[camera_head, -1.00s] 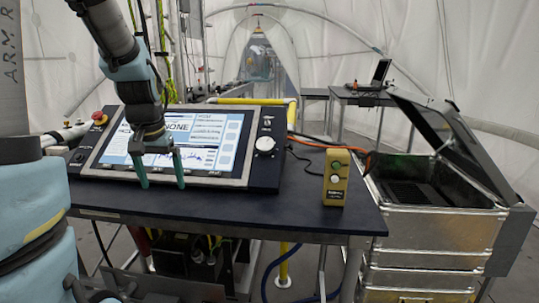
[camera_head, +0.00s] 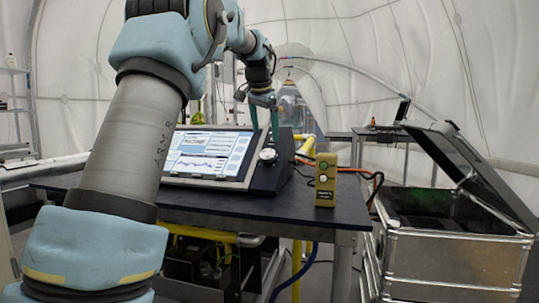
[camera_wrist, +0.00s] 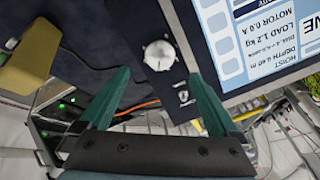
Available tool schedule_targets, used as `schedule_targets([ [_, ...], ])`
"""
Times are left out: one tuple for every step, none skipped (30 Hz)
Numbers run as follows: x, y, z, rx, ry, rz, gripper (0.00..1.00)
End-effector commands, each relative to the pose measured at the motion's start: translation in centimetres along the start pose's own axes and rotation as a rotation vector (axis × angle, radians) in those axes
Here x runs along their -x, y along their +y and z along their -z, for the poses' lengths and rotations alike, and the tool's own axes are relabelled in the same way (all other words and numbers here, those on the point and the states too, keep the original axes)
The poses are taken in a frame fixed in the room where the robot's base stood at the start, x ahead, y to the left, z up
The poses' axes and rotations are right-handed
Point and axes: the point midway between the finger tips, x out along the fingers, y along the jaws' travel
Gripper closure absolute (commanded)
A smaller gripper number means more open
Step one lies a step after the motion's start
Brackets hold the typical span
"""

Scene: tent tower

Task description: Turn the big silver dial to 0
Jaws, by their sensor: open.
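The big silver dial (camera_head: 267,155) sits on the dark right-hand side panel of the console, beside the screen (camera_head: 208,153). In the wrist view the dial (camera_wrist: 159,55) is a round silver knob with small marks around it, seen upside down; its setting is too small to read. My gripper (camera_head: 265,122) is open and empty, above and behind the dial in the head view. In the wrist view my gripper's green fingers (camera_wrist: 160,92) spread on either side of the dial's direction, apart from it.
A tan box with round buttons (camera_head: 325,180) stands on the dark table (camera_head: 290,205) right of the console. Orange and black cables run behind it. An open metal case (camera_head: 455,250) stands to the right. The table front is clear.

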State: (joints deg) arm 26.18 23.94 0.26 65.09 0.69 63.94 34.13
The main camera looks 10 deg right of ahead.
Motion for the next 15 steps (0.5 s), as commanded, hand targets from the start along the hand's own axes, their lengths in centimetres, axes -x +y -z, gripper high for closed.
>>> schedule_targets([
  [-1.1, 0.1, -0.1, 0.0, -0.003, -0.002, 0.04],
  [-1.6, 0.1, -0.1, 0.001, -0.003, -0.002, 0.04],
  [-2.5, 0.1, -0.1, 0.001, -0.004, -0.003, 0.04],
  [-3.0, 0.1, -0.1, 0.001, -0.004, -0.003, 0.04],
  [-3.6, 0.1, -0.1, 0.001, -0.003, -0.002, 0.04],
  [-4.3, 0.1, -0.1, 0.001, -0.003, -0.002, 0.04],
  [-4.8, 0.1, -0.1, 0.001, -0.003, -0.002, 0.04],
  [-5.3, 0.1, -0.1, 0.001, -0.003, -0.002, 0.04],
  [-5.9, 0.1, -0.1, 0.001, -0.003, -0.002, 0.04],
  [-6.4, 0.1, -0.1, 0.002, -0.002, -0.002, 0.04],
  [-6.8, 0.1, -0.1, 0.002, -0.002, -0.002, 0.04],
  [-7.2, 0.1, -0.1, 0.002, -0.002, -0.002, 0.04],
  [-7.5, 0.1, -0.1, 0.002, -0.002, -0.002, 0.04],
  [-7.8, 0.0, -0.1, 0.002, -0.001, -0.001, 0.04],
  [-8.0, 0.0, -0.1, 0.002, 0.0, -0.001, 0.04],
])
